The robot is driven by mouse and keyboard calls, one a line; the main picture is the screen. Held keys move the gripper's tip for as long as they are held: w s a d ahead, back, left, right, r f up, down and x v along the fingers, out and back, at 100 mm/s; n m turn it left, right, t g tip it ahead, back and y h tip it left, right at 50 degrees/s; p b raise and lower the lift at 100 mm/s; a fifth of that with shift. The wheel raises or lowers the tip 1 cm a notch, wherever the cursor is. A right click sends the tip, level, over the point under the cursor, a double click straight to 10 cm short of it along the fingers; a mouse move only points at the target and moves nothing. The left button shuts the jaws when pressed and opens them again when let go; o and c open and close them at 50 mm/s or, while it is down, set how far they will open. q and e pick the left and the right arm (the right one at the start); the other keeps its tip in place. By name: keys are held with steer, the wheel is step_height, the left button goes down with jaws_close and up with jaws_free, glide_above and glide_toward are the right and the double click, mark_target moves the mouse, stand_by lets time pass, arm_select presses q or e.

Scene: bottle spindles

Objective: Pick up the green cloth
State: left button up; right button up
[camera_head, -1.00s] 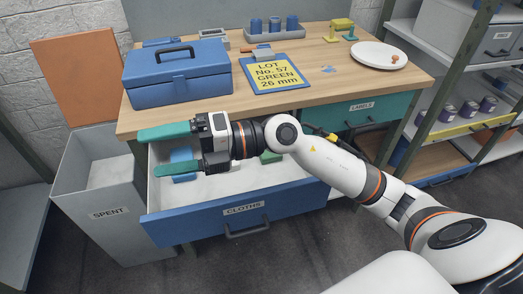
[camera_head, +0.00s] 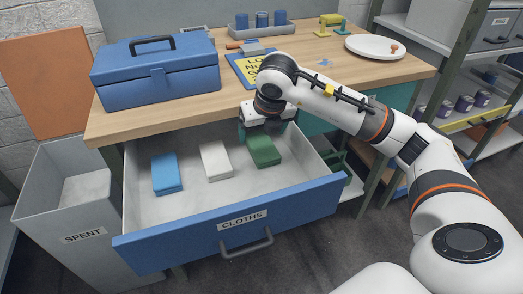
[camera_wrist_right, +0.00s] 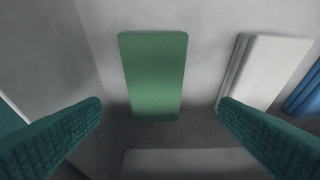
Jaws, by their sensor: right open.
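The green cloth (camera_head: 263,150) lies folded in the right part of the open drawer labelled CLOTHS (camera_head: 243,214). In the right wrist view the green cloth (camera_wrist_right: 156,75) lies flat, ahead of and between the two teal fingers. My right gripper (camera_wrist_right: 160,105) is open and empty, with a finger to each side. In the head view my right gripper (camera_head: 267,130) points down over the back of the drawer, close to the green cloth; its fingertips are partly hidden. My left gripper is not in view.
A white cloth (camera_head: 215,160) and a blue cloth (camera_head: 166,173) lie left of the green one. Drawer walls surround them. A blue toolbox (camera_head: 157,78) stands on the worktop (camera_head: 215,100) above. The grey SPENT bin (camera_head: 82,236) stands at left.

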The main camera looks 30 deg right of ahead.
mark_target(262, 144)
steer(key=shift+x, duration=0.8)
steer(key=x, duration=0.3)
steer(key=b+x, duration=0.1)
steer(key=shift+s+d+f, duration=0.25)
steer(key=shift+d, duration=0.05)
steer(key=shift+w+f, duration=0.25)
steer(key=shift+f, duration=0.1)
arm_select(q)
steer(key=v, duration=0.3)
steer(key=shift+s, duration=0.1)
arm_select(e)
steer(key=c, duration=1.1)
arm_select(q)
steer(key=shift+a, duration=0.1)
arm_select(e)
steer(key=shift+r, duration=0.1)
